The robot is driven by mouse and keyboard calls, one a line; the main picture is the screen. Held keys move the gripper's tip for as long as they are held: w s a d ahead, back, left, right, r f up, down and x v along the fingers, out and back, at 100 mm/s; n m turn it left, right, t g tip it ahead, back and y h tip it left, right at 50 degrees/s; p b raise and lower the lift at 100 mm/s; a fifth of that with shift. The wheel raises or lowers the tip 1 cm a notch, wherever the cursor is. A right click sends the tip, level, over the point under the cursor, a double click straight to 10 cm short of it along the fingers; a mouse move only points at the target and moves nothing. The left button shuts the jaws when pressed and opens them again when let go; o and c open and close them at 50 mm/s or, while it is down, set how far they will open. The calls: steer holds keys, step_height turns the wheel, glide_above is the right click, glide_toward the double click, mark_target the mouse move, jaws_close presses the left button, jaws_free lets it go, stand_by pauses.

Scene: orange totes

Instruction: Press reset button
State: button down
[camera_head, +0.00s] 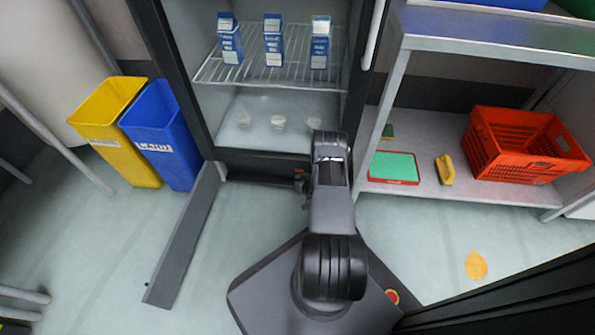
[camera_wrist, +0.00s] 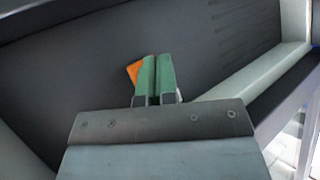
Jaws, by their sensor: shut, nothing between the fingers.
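My gripper (camera_wrist: 154,60) shows in the wrist view with its two green fingers together and nothing between them. It points at a dark grey panel (camera_wrist: 85,70). A small orange piece (camera_wrist: 133,71) shows just left of the fingertips, partly hidden behind the left finger. It may be the reset button, but no label can be read and I cannot tell whether the fingers touch it. In the head view a small orange spot (camera_head: 299,171) shows low on the dark base of the open fridge (camera_head: 250,158), beside my arm. The fingers are not clear there.
The fridge holds blue-white cartons on a wire shelf (camera_head: 265,72) and small cups below. Its low door edge (camera_head: 185,235) juts out left. Yellow (camera_head: 105,115) and blue (camera_head: 165,140) bins stand left. A metal shelf unit (camera_head: 480,38) with a red crate (camera_head: 515,150) stands right.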

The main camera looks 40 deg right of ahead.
steer(key=s+a+p, duration=0.1)
steer(key=s+a, duration=0.1)
steer(key=s, duration=0.1)
steer(key=shift+a, duration=0.4)
stand_by(0.6)
